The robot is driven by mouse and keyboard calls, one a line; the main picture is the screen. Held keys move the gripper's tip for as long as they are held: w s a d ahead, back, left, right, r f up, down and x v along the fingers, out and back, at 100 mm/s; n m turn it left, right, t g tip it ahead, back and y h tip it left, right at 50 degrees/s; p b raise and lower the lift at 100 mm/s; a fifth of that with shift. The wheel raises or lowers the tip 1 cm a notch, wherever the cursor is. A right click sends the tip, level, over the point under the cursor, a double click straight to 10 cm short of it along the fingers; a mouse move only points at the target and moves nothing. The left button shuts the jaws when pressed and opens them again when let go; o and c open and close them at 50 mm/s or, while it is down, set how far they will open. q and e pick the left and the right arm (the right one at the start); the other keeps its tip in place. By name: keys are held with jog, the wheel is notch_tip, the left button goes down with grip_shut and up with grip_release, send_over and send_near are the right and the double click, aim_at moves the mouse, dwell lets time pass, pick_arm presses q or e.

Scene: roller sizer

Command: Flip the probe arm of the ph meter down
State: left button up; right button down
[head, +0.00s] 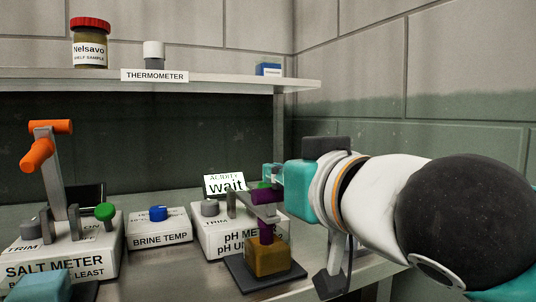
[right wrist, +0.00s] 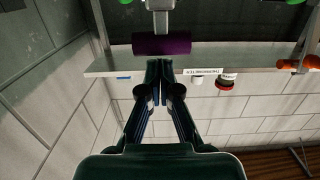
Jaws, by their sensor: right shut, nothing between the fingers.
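The pH meter (head: 205,240) is a white box in the middle of the head view. Its display (head: 224,185) reads "wait". Its grey probe arm (head: 268,213) is folded down, reaching out over a glass jar of amber liquid (head: 268,262). A purple probe (head: 266,233) hangs from it into the jar. The arm's purple crossbar (head: 262,196) also shows in the right wrist view (right wrist: 162,44). My right gripper (head: 270,176) is shut and empty, just above and behind the crossbar; I cannot tell whether they touch. It also shows in the wrist view (right wrist: 158,68).
The salt meter (head: 60,262) stands at left, its orange-handled arm (head: 52,175) raised. The brine temp box (head: 160,230) is between the meters. A shelf (head: 230,84) above holds a red-lidded jar (head: 91,45).

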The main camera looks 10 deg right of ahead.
pick_arm(q)
jog(key=shift+w+r, duration=0.1)
jog(key=shift+r, duration=0.6)
pick_arm(e)
jog(key=v, duration=1)
jog(key=shift+r, duration=0.3)
